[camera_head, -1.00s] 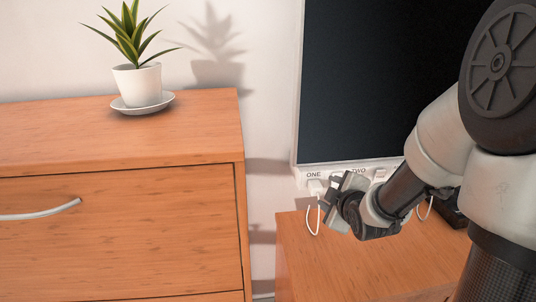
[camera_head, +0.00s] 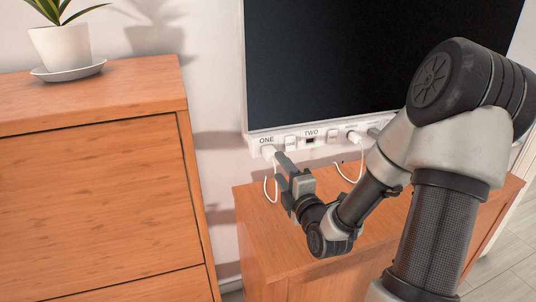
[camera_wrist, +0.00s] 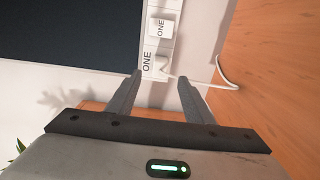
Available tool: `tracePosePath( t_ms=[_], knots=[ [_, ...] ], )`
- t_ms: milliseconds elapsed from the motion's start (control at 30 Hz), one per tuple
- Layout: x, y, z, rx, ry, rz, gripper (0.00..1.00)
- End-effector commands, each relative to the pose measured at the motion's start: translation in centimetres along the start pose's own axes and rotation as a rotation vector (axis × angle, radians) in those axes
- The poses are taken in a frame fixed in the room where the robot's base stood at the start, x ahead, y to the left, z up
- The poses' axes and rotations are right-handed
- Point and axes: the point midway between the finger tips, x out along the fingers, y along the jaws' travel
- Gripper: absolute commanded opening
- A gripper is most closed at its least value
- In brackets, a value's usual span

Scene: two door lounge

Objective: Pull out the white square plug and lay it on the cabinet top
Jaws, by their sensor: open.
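The white square plug (camera_head: 268,150) sits in the strip under the label ONE, its white cord looping down. In the wrist view, the plug (camera_wrist: 161,66) is just beyond and between the fingertips, with its cord running right. My gripper (camera_head: 279,169) is open and empty, its fingers pointing at the plug; both fingers show in the wrist view (camera_wrist: 160,78). I cannot tell whether a finger touches the plug. A low wooden cabinet with a bare top (camera_head: 249,208) stands below the strip. A taller drawer cabinet (camera_head: 150,107) stands at left.
A potted plant (camera_head: 62,47) on a saucer stands on the taller cabinet. Along the strip are switches (camera_head: 290,143), the socket TWO (camera_head: 310,141) and another white plug (camera_head: 354,137) with a cord. A dark screen (camera_head: 360,60) rises above. My arm hides part of the low cabinet.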

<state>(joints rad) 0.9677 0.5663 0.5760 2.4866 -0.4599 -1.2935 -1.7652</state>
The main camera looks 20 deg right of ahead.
Motion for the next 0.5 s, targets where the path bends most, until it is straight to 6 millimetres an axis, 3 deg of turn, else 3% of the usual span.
tracePosePath(
  t_ms=[500],
  knots=[
    [6.7,-0.3,-0.2,-0.002,0.003,0.002,0.47]
  ],
)
